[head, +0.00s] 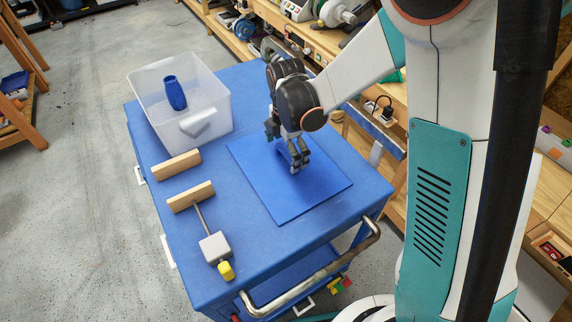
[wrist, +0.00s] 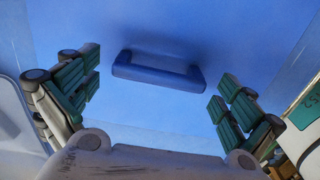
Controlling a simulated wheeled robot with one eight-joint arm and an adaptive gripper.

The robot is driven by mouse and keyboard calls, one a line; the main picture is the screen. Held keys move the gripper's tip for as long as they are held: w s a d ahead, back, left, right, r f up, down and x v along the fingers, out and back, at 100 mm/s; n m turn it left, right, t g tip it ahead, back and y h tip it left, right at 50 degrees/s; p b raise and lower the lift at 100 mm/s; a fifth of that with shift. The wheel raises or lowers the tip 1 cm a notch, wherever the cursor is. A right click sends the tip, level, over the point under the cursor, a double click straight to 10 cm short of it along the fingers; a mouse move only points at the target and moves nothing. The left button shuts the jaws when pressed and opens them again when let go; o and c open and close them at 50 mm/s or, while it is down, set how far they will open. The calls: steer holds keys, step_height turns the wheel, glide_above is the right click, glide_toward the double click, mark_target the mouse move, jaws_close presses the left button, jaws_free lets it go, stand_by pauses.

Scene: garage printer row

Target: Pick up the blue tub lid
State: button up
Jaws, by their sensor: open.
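The blue tub lid (head: 318,193) is a flat blue square lying on the blue cart top. It has a raised blue bar handle, seen in the wrist view (wrist: 158,72). My gripper (head: 288,155) is above the lid in the head view and partly hides the handle. In the wrist view my gripper (wrist: 158,100) is open, one finger pad on each side. The handle lies between and a little beyond the fingers, and nothing is held. Whether the fingers touch the lid cannot be told.
A clear tub (head: 212,108) with a blue vase (head: 175,93) in it stands at the cart's far left. A metal push rail (head: 318,270) runs along the cart's near edge.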

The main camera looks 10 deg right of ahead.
step_height(320, 180, down, 2)
steer(key=shift+f, duration=0.1)
steer(key=c, duration=1.1)
